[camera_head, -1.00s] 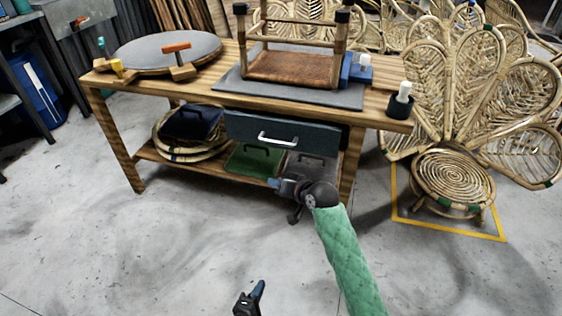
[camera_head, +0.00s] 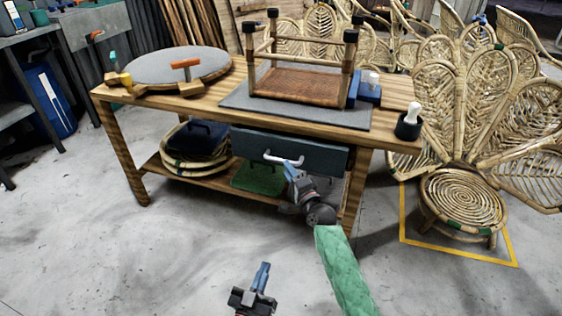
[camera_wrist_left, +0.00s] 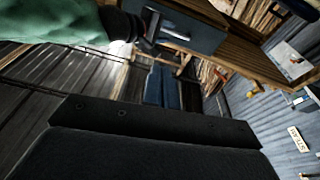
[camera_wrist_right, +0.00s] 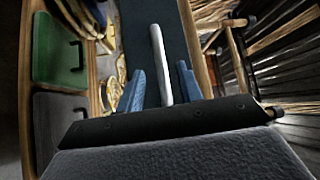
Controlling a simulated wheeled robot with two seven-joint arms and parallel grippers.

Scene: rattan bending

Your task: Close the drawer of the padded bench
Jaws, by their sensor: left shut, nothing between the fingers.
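The bench (camera_head: 400,130) is a wooden workbench with a grey pad (camera_head: 330,112) on its top. Its dark blue-grey drawer (camera_head: 325,158) hangs under the top, with a pale bar handle (camera_head: 275,158). How far the drawer stands out is hard to judge. My right gripper (camera_head: 293,168) is at the handle's right end. In the right wrist view its blue fingers (camera_wrist_right: 160,88) are apart, with the handle (camera_wrist_right: 158,50) between them and a gap on each side. My left gripper (camera_head: 262,275) is shut and empty, low over the floor, away from the drawer.
A rattan stool frame (camera_head: 300,85) and a round grey-topped piece (camera_head: 175,66) with clamps sit on the bench. The lower shelf holds rattan rings and a green case (camera_head: 260,178). Rattan chairs (camera_head: 465,200) stand at right. Floor in front is clear.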

